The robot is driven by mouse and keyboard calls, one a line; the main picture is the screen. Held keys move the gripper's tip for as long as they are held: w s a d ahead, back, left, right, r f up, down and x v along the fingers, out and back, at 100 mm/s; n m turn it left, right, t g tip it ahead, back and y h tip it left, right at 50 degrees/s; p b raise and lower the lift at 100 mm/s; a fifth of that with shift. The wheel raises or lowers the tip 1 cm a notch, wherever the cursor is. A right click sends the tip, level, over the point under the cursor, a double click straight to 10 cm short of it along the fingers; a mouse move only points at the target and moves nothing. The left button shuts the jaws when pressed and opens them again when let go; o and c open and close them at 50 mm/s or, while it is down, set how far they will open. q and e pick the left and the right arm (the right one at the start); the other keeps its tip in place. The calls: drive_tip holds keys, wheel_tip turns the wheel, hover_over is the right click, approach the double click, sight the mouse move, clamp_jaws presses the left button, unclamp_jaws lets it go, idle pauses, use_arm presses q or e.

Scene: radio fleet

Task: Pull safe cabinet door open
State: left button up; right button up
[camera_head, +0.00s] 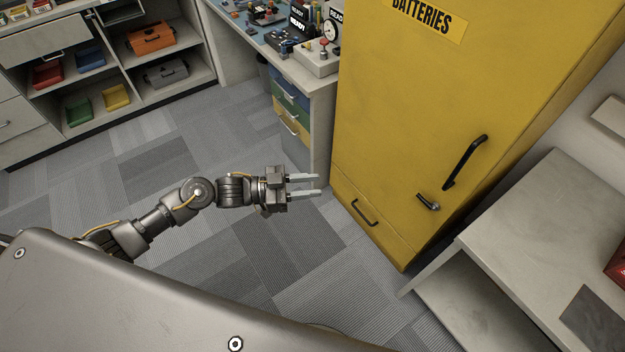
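The yellow safe cabinet (400,110) stands at the right of the head view, with a "BATTERIES" label near its top. Its door looks closed. A long black handle (465,161) sits on the right part of the door, with a short dark lever (428,202) below and left of it. A lower drawer with a black handle (364,212) is at the cabinet's base. My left gripper (318,187) is open and empty, its two fingers apart and pointing right toward the cabinet, touching nothing that I can see. My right gripper is not in view.
A grey bench (530,215) stands close to the cabinet's right. A workbench with coloured drawers (291,107) is left of it. Shelves with an orange toolbox (151,37) and coloured bins are at upper left. The carpeted floor (150,160) between is clear.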

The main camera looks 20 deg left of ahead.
use_arm(q)
drive_tip(key=shift+w+d, duration=0.2)
drive_tip(key=shift+d, duration=0.35)
clamp_jaws()
idle(1.0)
drive_tip(key=c, duration=0.6)
unclamp_jaws()
drive_tip(key=o, duration=0.6)
drive_tip(key=shift+a, duration=0.1)
